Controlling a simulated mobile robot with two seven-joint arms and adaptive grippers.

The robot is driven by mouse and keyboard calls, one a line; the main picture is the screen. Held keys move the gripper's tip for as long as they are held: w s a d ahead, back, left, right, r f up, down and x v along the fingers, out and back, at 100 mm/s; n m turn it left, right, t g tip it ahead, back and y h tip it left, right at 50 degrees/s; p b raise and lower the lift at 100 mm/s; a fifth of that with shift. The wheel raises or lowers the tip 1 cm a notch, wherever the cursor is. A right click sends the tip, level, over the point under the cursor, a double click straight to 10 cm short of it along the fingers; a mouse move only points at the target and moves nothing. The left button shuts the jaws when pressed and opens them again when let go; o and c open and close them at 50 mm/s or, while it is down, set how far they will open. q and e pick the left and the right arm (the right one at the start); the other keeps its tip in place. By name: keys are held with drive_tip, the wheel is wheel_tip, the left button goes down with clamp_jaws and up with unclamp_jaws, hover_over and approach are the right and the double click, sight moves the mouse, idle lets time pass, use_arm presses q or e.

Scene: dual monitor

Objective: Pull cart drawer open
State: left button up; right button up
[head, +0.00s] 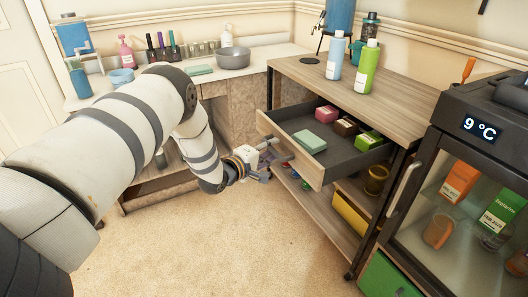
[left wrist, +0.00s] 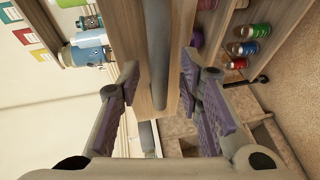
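The cart drawer (head: 318,167) is pulled out from the wooden cart (head: 400,85), with its dark interior showing. It holds a teal box (head: 309,141) and pink, brown and green boxes. My left gripper (head: 262,160) is at the drawer front, by the handle. In the left wrist view my left gripper (left wrist: 160,75) has its fingers apart. The grey bar handle (left wrist: 156,50) runs between them, with a gap visible on both sides. My right gripper is in neither view.
A fridge reading 9 °C (head: 465,190) stands right of the cart. A lower shelf holds a yellow bin (head: 352,213). A counter with a grey pot (head: 232,58) is behind. The carpet (head: 220,250) in front is clear.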

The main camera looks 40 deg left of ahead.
use_arm(q)
drive_tip(key=s+r, duration=0.2)
drive_tip(key=s, duration=0.9)
drive_tip(key=s+d+f+m+g+h+p, duration=0.1)
drive_tip(key=s+d+f+m+g+p, duration=0.1)
drive_tip(key=s+d+f+m+g, duration=1.1)
drive_tip(key=s+d+m+g, duration=0.2)
drive_tip(key=s+d, duration=0.1)
drive_tip(key=s, duration=1.1)
drive_tip(key=s+d+m+g+y, duration=0.1)
drive_tip(key=s+d+g, duration=0.2)
drive_tip(key=s, duration=1.1)
drive_tip(key=shift+s+d+f+m+g+p, duration=0.2)
drive_tip(key=shift+s+d+m+g+p, duration=0.1)
drive_tip(key=shift+m+p, duration=0.1)
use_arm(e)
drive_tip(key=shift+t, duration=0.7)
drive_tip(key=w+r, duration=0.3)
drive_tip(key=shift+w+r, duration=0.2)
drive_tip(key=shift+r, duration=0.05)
